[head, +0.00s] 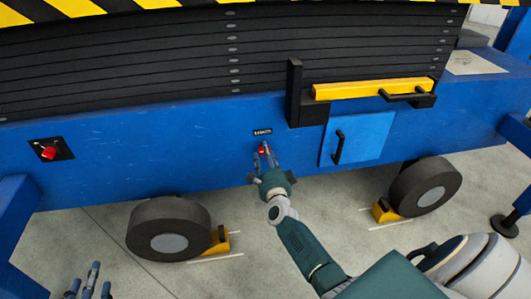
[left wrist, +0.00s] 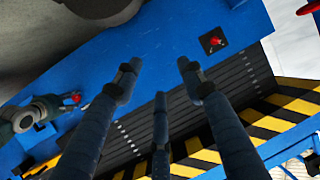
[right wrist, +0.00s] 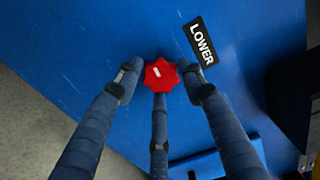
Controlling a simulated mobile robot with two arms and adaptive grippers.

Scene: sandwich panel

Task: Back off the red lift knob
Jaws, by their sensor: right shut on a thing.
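The red lift knob (right wrist: 160,75) is a lobed red knob with a white mark, on the blue panel below a black "LOWER" label (right wrist: 201,41). My right gripper (right wrist: 161,84) has its fingers around the knob and is shut on it. In the head view the knob (head: 261,149) is partly hidden by the fingers of my right gripper (head: 266,158). My left gripper (head: 88,279) is low at the left of the head view, away from the panel. In the left wrist view its fingers (left wrist: 157,80) are spread and empty.
A red switch on a black plate (head: 50,149) is on the panel's left. A blue door with a black handle (head: 338,147) and a yellow bar (head: 372,88) lie right of the knob. Wheels (head: 168,230) with yellow chocks (head: 219,242) stand below. Grey floor is open in front.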

